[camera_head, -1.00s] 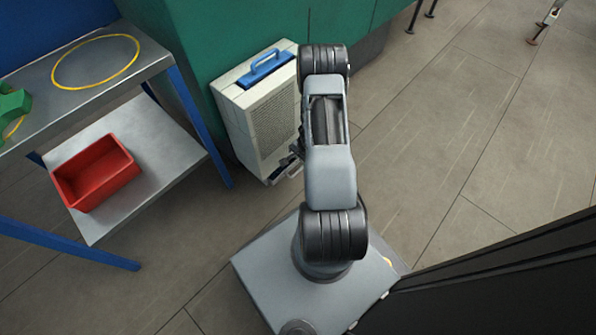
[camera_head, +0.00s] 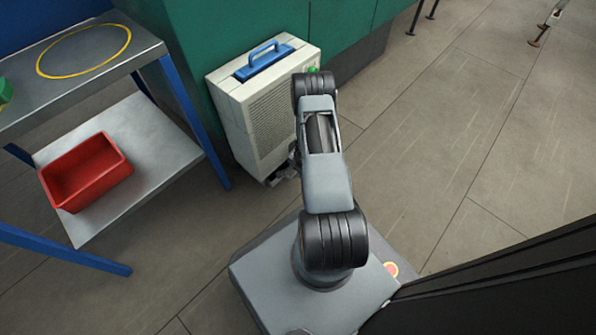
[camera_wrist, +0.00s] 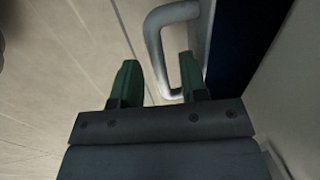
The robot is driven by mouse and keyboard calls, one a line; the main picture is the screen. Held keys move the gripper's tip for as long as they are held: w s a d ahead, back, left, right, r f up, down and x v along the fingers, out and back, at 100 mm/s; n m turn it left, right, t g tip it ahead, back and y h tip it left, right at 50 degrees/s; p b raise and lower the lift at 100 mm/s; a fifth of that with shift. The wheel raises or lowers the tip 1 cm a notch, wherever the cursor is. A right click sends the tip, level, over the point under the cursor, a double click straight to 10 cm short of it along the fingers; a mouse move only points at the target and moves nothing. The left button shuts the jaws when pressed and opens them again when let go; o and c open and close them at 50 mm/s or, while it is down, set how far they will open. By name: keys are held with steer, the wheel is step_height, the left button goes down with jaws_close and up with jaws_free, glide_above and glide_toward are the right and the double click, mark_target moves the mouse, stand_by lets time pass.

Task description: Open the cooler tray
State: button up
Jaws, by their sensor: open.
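The cooler is a white box (camera_head: 236,122) with a blue carrying handle (camera_head: 264,60) on top, standing on the floor in the head view. In the wrist view a grey loop handle (camera_wrist: 153,42) stands out from a dark blue panel (camera_wrist: 238,45), which appears to be the tray front. My gripper (camera_wrist: 158,82) is open, with green fingertips on either side of the handle's bar. I cannot tell whether either finger touches it. In the head view my gripper (camera_head: 281,174) is low by the cooler's lower front, mostly hidden by my arm. The tray is hidden there.
A metal shelf unit (camera_head: 150,135) with blue legs stands left of the cooler, with a red bin (camera_head: 88,172) on its lower shelf. A green cabinet wall (camera_head: 190,35) is behind the cooler.

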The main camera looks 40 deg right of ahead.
steer(key=shift+c, duration=0.3)
jaws_close()
